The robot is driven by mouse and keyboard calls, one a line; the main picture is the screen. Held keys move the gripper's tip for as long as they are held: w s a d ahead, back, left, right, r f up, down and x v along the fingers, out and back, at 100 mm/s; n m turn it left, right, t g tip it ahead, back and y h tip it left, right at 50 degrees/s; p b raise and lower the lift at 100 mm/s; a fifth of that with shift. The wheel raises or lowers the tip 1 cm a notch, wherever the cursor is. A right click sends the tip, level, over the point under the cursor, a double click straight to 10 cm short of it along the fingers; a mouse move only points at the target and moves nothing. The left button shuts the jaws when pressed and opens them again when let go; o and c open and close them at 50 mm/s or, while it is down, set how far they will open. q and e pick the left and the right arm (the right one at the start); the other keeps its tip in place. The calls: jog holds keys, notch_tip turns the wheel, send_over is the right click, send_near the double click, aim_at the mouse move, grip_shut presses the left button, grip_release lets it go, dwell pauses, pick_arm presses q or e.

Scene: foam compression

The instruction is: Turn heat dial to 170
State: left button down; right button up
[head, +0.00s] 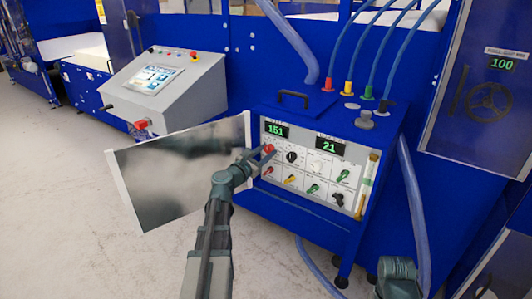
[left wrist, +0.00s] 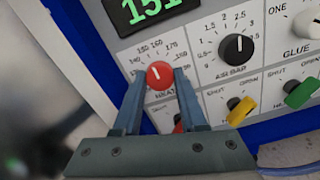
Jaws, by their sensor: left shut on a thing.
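The red heat dial (left wrist: 159,74) sits on the white control panel, with a number scale printed around it. Its white pointer line points up and slightly left, toward the upper part of the scale. My left gripper (left wrist: 158,82) has one finger on each side of the dial and is shut on it. In the head view the dial (head: 269,149) is partly hidden by my left gripper (head: 262,155). The green display (head: 276,130) above the dial reads 151. My right gripper is not in view; only part of that arm shows at the lower right.
A second display (head: 329,146) reads 21. A black air bar knob (left wrist: 236,47) is right of the dial, with yellow and green handles beyond. An open door panel (head: 182,172) stands left of the control panel, behind my left arm. Hoses rise from the blue unit's top.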

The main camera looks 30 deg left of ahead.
pick_arm(q)
jog(key=m, duration=0.4)
jog(key=shift+m, duration=0.3)
jog(key=m, duration=0.4)
jog(key=shift+m, duration=0.3)
jog(key=shift+c, duration=2.2)
grip_release()
jog(key=s+a, duration=0.1)
jog(key=s, duration=1.3)
jog(key=shift+w+a, duration=0.1)
